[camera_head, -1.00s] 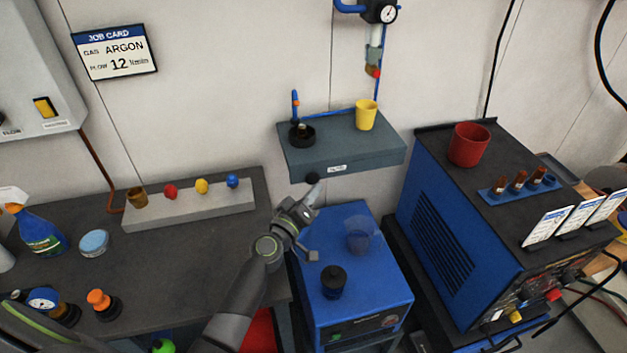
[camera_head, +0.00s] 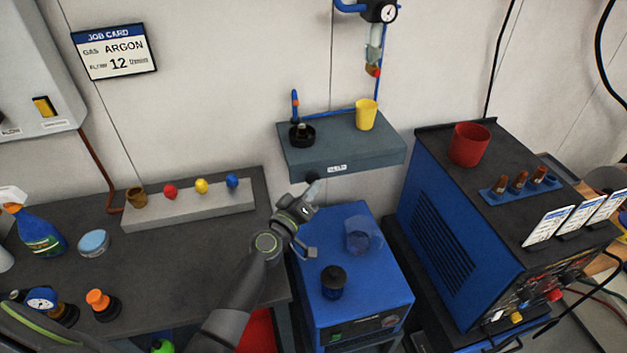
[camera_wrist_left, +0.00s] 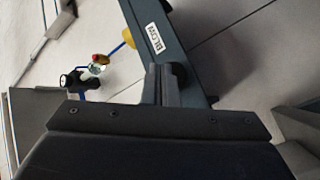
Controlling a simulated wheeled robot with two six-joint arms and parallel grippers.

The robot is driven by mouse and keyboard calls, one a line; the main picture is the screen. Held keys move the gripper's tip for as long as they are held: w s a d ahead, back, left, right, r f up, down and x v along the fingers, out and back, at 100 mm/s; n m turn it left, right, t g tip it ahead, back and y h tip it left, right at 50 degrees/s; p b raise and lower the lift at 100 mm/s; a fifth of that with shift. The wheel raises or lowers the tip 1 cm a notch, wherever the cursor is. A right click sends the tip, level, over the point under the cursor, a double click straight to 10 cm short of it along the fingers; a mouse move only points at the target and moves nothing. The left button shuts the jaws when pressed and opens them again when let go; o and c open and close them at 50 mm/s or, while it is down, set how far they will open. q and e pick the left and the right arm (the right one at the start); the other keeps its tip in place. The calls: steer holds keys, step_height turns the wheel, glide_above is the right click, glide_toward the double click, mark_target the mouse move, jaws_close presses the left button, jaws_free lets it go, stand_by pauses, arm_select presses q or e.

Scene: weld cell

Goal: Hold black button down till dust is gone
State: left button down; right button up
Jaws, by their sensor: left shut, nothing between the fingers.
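The black button (camera_head: 312,178) sits on the front face of the grey wall shelf (camera_head: 350,158), left of a small label. In the left wrist view the label (camera_wrist_left: 153,38) reads BLOW. My left gripper (camera_head: 314,187) is shut and empty, its tips at the button and partly covering it. In the left wrist view the shut fingers (camera_wrist_left: 166,85) overlap the dark button (camera_wrist_left: 180,72); contact looks likely but is not certain. A black dish (camera_head: 302,136) with a small piece in it stands on the shelf beside a blue nozzle (camera_head: 295,103). I cannot make out any dust. My right gripper is not in view.
A yellow cup (camera_head: 366,115) stands on the shelf. Below are a blue cabinet (camera_head: 385,290) with a black-lidded jar (camera_head: 333,282) and a clear cup (camera_head: 363,236). A blue welder (camera_head: 440,235) stands right. The dark bench (camera_head: 180,265) lies left.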

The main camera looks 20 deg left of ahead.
arm_select(q)
steer(key=shift+w+a, duration=0.3)
steer(key=shift+w, duration=0.15)
stand_by(1.5)
stand_by(1.1)
steer(key=shift+s+d, duration=0.55)
steer(key=shift+s, duration=0.25)
steer(key=shift+s, duration=0.1)
steer(key=shift+s+d, duration=0.7)
steer(key=shift+s, duration=0.3)
steer(key=shift+s+d, duration=0.7)
steer(key=shift+s, duration=0.3)
